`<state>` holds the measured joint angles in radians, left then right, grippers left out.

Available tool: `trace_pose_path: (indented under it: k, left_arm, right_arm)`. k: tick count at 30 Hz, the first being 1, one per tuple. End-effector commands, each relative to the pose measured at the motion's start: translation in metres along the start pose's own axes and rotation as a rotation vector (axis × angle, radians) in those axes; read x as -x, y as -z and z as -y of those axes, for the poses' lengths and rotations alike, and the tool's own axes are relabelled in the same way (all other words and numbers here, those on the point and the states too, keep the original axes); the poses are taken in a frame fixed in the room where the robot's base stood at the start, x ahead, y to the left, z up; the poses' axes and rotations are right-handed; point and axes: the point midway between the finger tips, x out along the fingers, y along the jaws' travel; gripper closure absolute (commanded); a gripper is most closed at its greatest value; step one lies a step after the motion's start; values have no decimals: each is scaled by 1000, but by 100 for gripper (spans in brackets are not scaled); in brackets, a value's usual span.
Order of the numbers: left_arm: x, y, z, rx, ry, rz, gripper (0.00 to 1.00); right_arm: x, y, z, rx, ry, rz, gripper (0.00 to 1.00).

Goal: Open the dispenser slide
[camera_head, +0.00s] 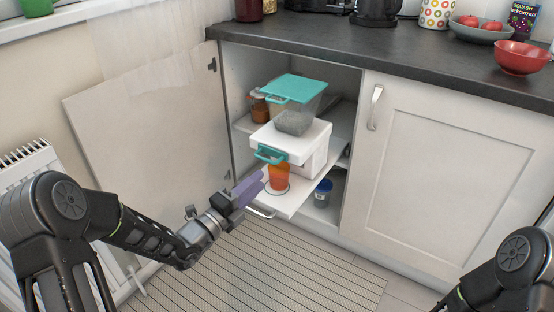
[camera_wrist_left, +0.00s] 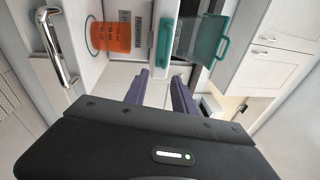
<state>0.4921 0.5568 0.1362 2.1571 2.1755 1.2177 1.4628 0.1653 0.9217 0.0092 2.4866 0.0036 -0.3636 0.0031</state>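A white box-shaped dispenser (camera_head: 313,150) stands inside the open cupboard, on a pulled-out tray. A clear container with a teal lid (camera_head: 296,88) sits on top. An orange cup (camera_head: 279,176) stands on the tray below the slide. My left gripper (camera_head: 250,188) has purple fingers, in front of and below the slide. In the left wrist view its fingers (camera_wrist_left: 160,88) are apart with nothing between them. My right gripper is out of view.
The tray (camera_head: 297,201) sticks out with a metal handle (camera_wrist_left: 55,45). The open cupboard door (camera_head: 150,120) is at the left; the closed door (camera_head: 430,170) is at the right. A blue-lidded jar (camera_head: 323,193) stands low inside. The floor mat (camera_head: 290,265) is clear.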

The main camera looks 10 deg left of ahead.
Motion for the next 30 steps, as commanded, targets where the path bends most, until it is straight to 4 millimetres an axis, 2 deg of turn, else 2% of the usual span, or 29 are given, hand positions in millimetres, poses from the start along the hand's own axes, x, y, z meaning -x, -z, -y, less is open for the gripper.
trace_pose_path:
  k: [1,4,17,23,30]
  left_arm:
    - [2,-15,3,40,6,53,68]
    - [4,-31,6,91,17,114,68]
    - [0,-34,6,96,18,121,68]
    - [-22,-35,5,95,19,119,68]
    - [-58,-40,5,94,19,119,68]
  right_arm:
    - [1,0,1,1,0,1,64]
    - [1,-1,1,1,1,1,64]
    - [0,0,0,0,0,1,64]
    - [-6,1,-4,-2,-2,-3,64]
    - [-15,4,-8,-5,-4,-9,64]
